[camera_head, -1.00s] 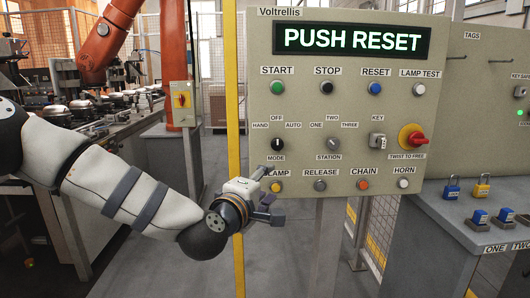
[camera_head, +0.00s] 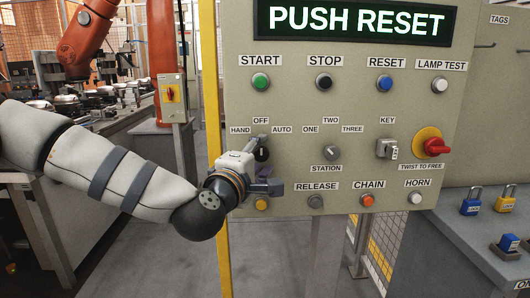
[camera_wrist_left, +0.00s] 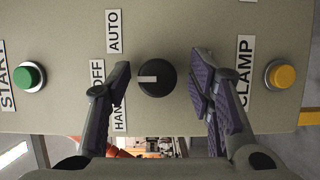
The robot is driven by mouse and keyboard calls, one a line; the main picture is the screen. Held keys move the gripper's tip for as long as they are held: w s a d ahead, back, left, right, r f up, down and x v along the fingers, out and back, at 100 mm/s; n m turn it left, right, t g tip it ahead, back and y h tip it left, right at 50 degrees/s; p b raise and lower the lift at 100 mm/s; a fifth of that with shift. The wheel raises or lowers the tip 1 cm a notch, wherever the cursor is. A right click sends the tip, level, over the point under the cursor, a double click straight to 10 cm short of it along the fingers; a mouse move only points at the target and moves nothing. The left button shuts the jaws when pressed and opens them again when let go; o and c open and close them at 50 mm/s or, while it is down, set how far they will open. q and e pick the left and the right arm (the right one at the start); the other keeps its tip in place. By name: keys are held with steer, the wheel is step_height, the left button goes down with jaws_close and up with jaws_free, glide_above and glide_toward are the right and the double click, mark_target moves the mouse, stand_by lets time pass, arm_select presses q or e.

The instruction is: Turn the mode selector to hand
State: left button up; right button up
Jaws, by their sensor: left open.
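The mode selector (camera_head: 263,154) is a black round knob on the beige panel, below the START button and partly hidden by my left gripper in the head view. In the left wrist view the knob (camera_wrist_left: 157,78) is fully seen, and its white mark points left, toward the OFF label (camera_wrist_left: 97,74). The HAND label (camera_wrist_left: 119,114) is partly hidden behind a finger. My left gripper (camera_head: 268,164) is open at the panel. Its fingers (camera_wrist_left: 163,82) stand on both sides of the knob with visible gaps. My right gripper is not in view.
The green START button (camera_wrist_left: 30,76) and yellow CLAMP button (camera_wrist_left: 280,75) flank the selector. The station selector (camera_head: 332,153), key switch (camera_head: 386,149) and red twist knob (camera_head: 436,147) sit to the right. The display (camera_head: 355,20) reads PUSH RESET. A yellow post (camera_head: 211,90) stands left.

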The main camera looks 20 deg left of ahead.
arm_select(q)
steer(key=shift+s+r, duration=0.15)
steer(key=shift+s, duration=0.3)
steer(key=c, duration=0.4)
jaws_close()
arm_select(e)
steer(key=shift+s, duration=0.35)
